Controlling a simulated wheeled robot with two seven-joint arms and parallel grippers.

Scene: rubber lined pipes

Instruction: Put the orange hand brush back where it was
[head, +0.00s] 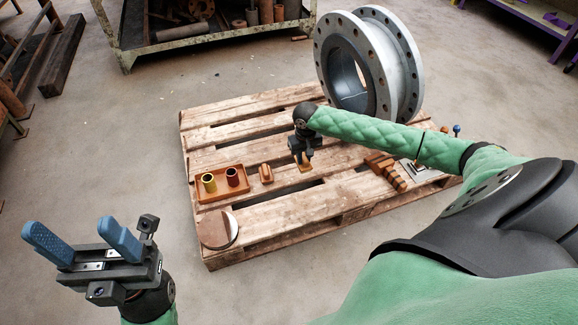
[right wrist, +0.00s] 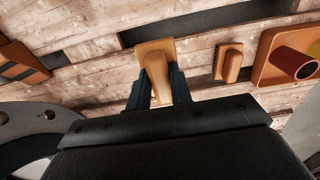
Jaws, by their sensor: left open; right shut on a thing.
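The orange hand brush (right wrist: 156,62) has a flat rectangular base and a raised handle. In the right wrist view its handle is between the two fingers of my right gripper (right wrist: 160,80), which is shut on it. In the head view the brush (head: 305,168) shows just below my right gripper (head: 302,157), over the middle of the wooden pallet (head: 240,112). I cannot tell whether its base touches the planks. My left gripper (head: 70,230) is open and empty at the lower left, over the floor and away from the pallet.
A round disc (head: 217,230) lies at the pallet's front left corner. Brown blocks (head: 385,171) lie to the right. A large flanged pipe (head: 402,70) stands behind.

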